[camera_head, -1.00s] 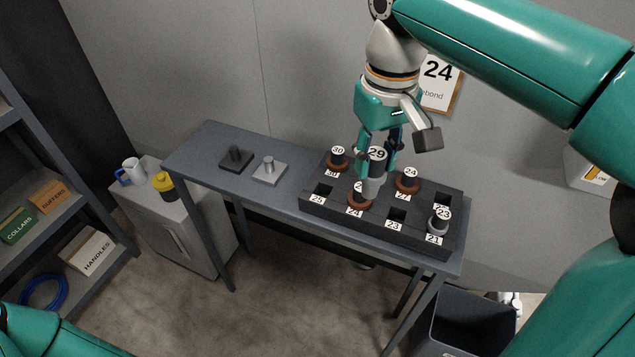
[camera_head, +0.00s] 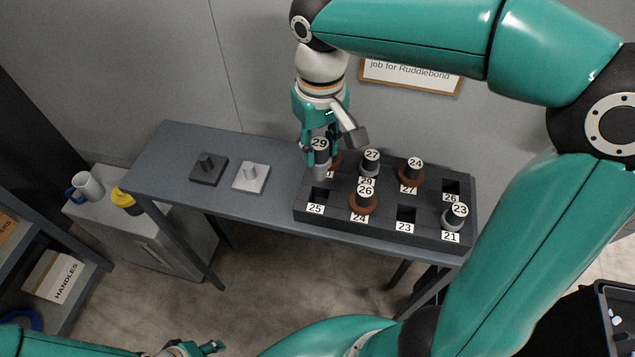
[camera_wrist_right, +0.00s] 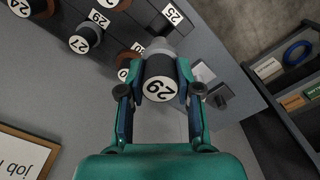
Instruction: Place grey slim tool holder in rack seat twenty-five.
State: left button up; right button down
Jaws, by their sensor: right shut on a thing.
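My right gripper (camera_head: 318,158) is shut on a grey slim tool holder (camera_head: 320,171) with a dark top marked 29. The holder is roughly upright, above the rack's left end, just behind the empty seat twenty-five (camera_head: 320,194); its exact height is unclear. In the right wrist view the held holder (camera_wrist_right: 159,80) sits between both fingers (camera_wrist_right: 158,92), and the label 25 (camera_wrist_right: 172,14) lies beyond it. The dark rack (camera_head: 385,236) stands on the table's right part. My left gripper (camera_head: 198,349) shows only partly at the bottom edge; its jaws are unclear.
Brown-collared holders 26 (camera_head: 364,200) and 24 (camera_head: 412,172), and grey holders 27 (camera_head: 371,163) and 23 (camera_head: 455,216), stand in the rack. Another brown collar (camera_head: 337,160) is partly hidden behind my gripper. Two square blocks with pegs sit left on the table (camera_head: 275,205).

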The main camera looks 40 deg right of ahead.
notch_tip(320, 180, down, 11)
jog(key=shift+w+r, duration=0.1)
dwell(0.3)
jog(key=c, duration=0.8)
grip_release()
notch_tip(320, 180, up, 12)
jog(key=shift+r, duration=0.1)
dwell(0.4)
